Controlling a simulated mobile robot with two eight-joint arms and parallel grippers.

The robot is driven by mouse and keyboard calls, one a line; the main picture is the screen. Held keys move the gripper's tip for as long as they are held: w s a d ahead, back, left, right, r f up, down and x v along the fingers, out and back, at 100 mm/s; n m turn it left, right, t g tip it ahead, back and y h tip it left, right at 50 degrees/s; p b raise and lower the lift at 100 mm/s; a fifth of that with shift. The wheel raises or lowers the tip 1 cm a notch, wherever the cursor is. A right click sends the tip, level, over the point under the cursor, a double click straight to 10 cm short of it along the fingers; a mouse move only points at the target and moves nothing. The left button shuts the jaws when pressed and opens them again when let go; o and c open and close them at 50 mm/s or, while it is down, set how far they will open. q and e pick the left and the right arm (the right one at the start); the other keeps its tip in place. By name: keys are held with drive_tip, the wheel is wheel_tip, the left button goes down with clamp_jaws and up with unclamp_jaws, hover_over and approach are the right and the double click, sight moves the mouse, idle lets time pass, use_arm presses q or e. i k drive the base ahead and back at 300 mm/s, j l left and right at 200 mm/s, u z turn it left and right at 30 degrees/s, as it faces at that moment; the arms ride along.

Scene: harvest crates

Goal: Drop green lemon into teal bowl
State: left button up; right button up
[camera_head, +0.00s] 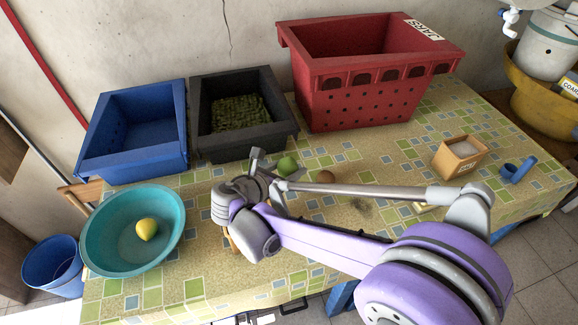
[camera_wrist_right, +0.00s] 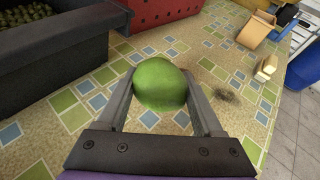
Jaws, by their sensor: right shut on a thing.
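The green lemon (camera_head: 287,166) is round and bright green. In the right wrist view the green lemon (camera_wrist_right: 160,84) sits between the two fingers of my right gripper (camera_wrist_right: 163,100), which is shut on it. In the head view my right gripper (camera_head: 270,170) is over the middle of the table, in front of the black crate. The teal bowl (camera_head: 103,258) is at the table's front left, with a yellow lemon (camera_head: 147,229) inside. It is apart from the gripper, to its left. My left gripper is not in view.
A blue crate (camera_head: 140,172), a black crate (camera_head: 250,142) with green contents and a tall red crate (camera_head: 365,100) line the back. A small brown round thing (camera_head: 326,177) lies right of the lemon. A small wooden box (camera_head: 445,160) and a blue item (camera_head: 517,170) are at right.

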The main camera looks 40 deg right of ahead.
sight(130, 252)
drive_tip(key=i+j, duration=0.1)
drive_tip(key=j, duration=0.3)
drive_tip(key=i+j+u, duration=0.1)
drive_tip(key=j, duration=0.3)
drive_tip(key=i+j, duration=0.1)
drive_tip(key=j, duration=0.25)
drive_tip(key=i+j+u, duration=0.15)
drive_tip(key=j, duration=0.25)
